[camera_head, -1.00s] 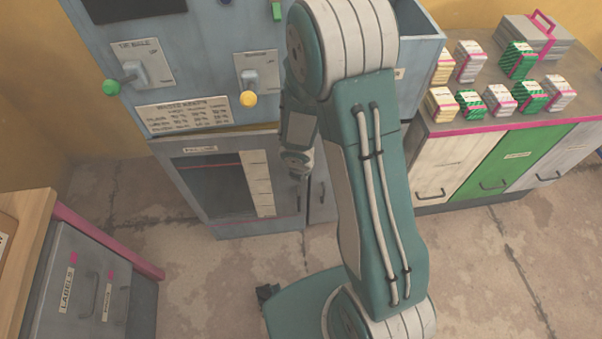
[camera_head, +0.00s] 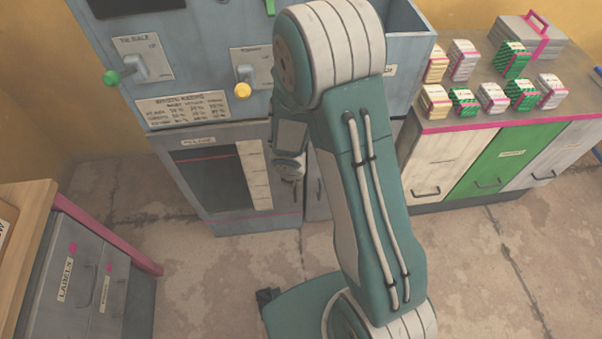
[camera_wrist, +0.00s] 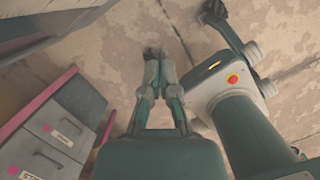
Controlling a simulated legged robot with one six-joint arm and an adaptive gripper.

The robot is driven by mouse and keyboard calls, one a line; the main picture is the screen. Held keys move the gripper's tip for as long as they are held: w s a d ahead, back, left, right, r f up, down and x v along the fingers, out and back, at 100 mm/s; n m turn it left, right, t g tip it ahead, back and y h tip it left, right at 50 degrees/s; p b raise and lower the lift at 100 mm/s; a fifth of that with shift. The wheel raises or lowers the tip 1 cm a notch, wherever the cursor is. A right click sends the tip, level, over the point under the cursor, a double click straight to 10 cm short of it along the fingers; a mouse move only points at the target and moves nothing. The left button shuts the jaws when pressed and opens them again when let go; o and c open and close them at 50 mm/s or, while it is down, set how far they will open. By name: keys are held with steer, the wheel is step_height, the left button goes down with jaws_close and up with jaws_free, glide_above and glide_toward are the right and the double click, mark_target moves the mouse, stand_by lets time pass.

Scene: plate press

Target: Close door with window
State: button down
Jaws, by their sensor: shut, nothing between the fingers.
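The door with the window (camera_head: 278,167) is on the lower front of the grey-blue press (camera_head: 215,60) in the head view. It has a dark pane (camera_head: 208,180), a pale strip beside it and a pink line along the bottom. It looks nearly flush with the press; I cannot tell whether a small gap is left. My wrist hangs before the door's right edge, and my arm hides part of that side. In the wrist view my gripper (camera_wrist: 154,53) is shut and empty, above the floor. A grey panel with a pink stripe (camera_wrist: 45,38) lies to its upper left.
A drawer cabinet (camera_head: 85,275) with a wooden top stands at the left. Stained floor (camera_head: 185,260) is clear before the press.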

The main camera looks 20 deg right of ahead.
steer(key=d+v, duration=0.1)
steer(key=v, duration=0.9)
steer(key=shift+s+a, duration=0.15)
steer(key=shift+s, duration=0.15)
steer(key=shift+r, duration=0.1)
steer(key=s+d+r+m+t+y, duration=0.1)
steer(key=s+r+m, duration=0.6)
steer(key=r+m, duration=0.4)
steer(key=s+d+r+m+t, duration=0.1)
steer(key=s+r+m+t, duration=0.1)
steer(key=s+r+m, duration=0.6)
step_height(320, 180, up, 5)
steer(key=m, duration=0.9)
steer(key=shift+f+m+y, duration=0.2)
steer(key=shift+m+y, duration=0.1)
steer(key=shift+y, duration=0.1)
